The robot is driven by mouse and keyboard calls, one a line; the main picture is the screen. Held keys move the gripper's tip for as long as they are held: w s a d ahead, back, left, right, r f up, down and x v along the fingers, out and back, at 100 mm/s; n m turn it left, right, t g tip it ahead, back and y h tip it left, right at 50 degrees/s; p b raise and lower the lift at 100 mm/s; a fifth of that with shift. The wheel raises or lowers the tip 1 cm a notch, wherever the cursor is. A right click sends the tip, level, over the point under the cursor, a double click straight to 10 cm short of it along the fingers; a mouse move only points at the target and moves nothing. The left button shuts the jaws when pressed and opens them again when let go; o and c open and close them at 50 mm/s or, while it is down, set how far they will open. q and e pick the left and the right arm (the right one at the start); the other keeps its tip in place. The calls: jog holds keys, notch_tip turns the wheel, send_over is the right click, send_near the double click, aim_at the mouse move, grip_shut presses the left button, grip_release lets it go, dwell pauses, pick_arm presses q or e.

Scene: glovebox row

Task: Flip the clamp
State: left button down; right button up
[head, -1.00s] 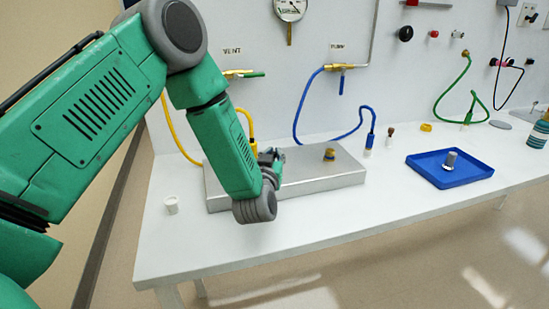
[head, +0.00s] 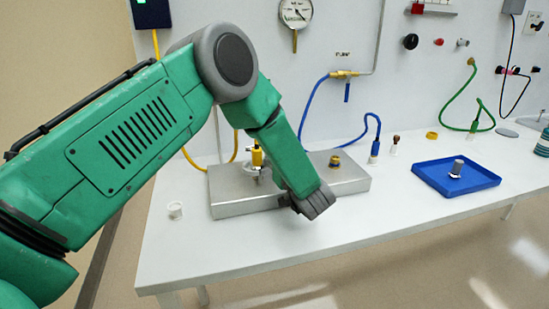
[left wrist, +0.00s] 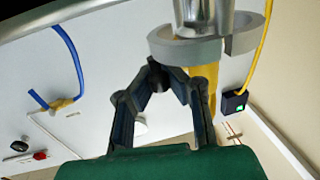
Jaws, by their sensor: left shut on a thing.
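The clamp (left wrist: 180,50) is a light grey ring with a gap on its right side in the left wrist view. It sits around the joint between a shiny metal stub (left wrist: 205,14) and a yellow fitting (left wrist: 203,85). My left gripper (left wrist: 160,68) has its fingertips together at the clamp's edge, shut on the clamp. In the head view the yellow fitting (head: 257,157) stands on the left part of the metal block (head: 235,203). My left forearm hides most of the gripper there. My right gripper is not in view.
A blue tray (head: 425,174) with a grey cylinder (head: 457,167) lies to the right. A brass-coloured fitting (head: 335,161) sits on the block's right part. A small white cup (head: 175,210) stands left of the block. The table front is clear.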

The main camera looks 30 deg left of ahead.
pick_arm(q)
jog(key=shift+r, duration=0.15)
jog(key=c, duration=1.5)
grip_release()
jog(key=shift+d, duration=0.1)
